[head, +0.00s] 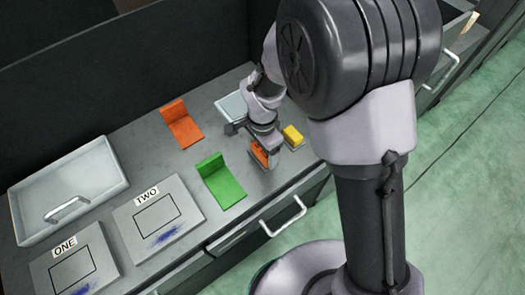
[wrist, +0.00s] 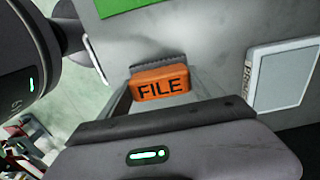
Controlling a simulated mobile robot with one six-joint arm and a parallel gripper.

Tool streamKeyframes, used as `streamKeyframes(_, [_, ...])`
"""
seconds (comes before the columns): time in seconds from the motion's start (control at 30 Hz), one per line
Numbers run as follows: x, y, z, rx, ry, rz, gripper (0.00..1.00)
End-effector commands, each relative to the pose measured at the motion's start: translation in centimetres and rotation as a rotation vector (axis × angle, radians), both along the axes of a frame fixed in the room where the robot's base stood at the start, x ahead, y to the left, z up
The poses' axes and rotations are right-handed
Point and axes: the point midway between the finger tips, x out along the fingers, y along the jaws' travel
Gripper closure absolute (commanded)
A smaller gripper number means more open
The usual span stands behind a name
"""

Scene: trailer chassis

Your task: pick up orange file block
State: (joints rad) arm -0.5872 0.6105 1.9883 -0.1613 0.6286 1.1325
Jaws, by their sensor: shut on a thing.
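The orange file block (wrist: 160,88), marked "FILE", sits between my gripper's fingers in the wrist view. In the head view the same orange block (head: 259,154) shows at the end of my arm, near the table's front edge. My gripper (head: 266,150) is shut on the block. In the wrist view my gripper (wrist: 158,86) shows with its body covering the lower part of the picture. I cannot tell whether the block touches the table.
A yellow block (head: 293,136) lies close to the right of my gripper. A green bookend (head: 221,181) and an orange bookend (head: 182,124) stand to its left. A white tray (head: 66,190) and pads marked ONE (head: 75,262) and TWO (head: 158,213) lie farther left.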

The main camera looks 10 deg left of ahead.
Motion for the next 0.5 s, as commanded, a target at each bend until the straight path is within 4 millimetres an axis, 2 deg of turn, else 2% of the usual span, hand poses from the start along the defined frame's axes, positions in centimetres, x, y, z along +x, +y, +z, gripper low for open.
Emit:
streamKeyframes(0.03, [0.0, 0.0, 1.1, 0.001, -0.001, 0.0, 0.73])
streamKeyframes(0.13, [0.0, 0.0, 2.7, 0.002, -0.001, 0.0, 0.73])
streamKeyframes(0.37, [-3.1, -4.6, 2.8, -0.002, 0.003, -0.004, 0.73])
streamKeyframes(0.5, [-5.4, -8.2, 3.2, -0.002, 0.003, -0.005, 0.73])
